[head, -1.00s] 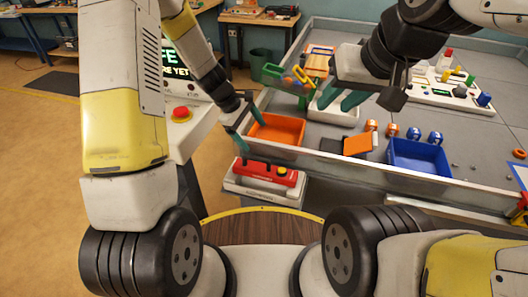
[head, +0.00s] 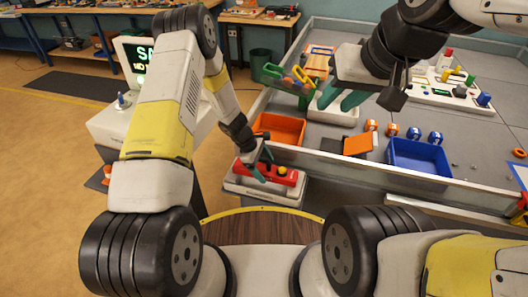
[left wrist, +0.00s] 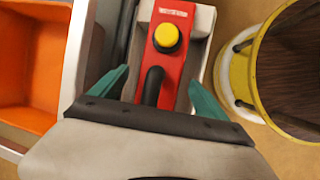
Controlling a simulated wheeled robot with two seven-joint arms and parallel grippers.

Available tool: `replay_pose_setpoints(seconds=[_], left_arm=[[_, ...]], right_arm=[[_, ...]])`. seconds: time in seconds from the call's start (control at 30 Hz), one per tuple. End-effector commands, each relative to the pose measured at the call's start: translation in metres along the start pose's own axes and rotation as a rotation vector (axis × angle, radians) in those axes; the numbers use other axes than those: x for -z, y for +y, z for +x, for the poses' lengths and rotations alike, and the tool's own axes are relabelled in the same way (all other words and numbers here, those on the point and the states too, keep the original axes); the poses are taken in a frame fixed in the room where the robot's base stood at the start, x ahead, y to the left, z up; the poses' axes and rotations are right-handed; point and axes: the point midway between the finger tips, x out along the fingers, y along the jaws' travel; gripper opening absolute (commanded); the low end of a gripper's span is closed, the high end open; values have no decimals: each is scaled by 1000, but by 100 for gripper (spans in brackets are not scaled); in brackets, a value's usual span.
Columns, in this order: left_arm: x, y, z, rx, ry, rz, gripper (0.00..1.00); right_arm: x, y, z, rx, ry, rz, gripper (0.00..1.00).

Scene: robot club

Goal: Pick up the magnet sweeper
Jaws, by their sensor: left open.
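The magnet sweeper (head: 284,176), red with a yellow knob and a black handle, lies on a pale grey stand (head: 262,194) beside the workbench. It also shows in the left wrist view (left wrist: 172,72). My left gripper (head: 262,168) is open, with its green fingers on either side of the sweeper near the handle. In the left wrist view the left gripper (left wrist: 158,82) straddles the black handle, with gaps to both fingers. Its palm hides the sweeper's near end. My right gripper (head: 340,100) is open and empty above the bench, far from the sweeper.
An orange bin (head: 278,129) stands on the bench right behind the sweeper, inside the bench's raised rim (head: 340,166). A blue bin (head: 418,157) is farther right. A round wooden-topped, yellow-rimmed surface (head: 262,226) lies just in front of the stand.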

Motion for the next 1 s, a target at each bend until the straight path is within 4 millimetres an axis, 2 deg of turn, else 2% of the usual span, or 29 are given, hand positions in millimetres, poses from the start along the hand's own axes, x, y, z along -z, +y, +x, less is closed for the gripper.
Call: replay_pose_setpoints(seconds=[0.27, 0.7, 1.0], left_arm=[[0, 0, 3, -1, 1, 0, 86], [0, 0, 3, -1, 1, 1, 0], [-1, 1, 1, -2, 0, 1, 0]], right_arm=[[0, 0, 0, 0, 0, 0, 35], [0, 0, 0, 0, 0, 0, 35], [0, 0, 0, 0, 0, 0, 35]])
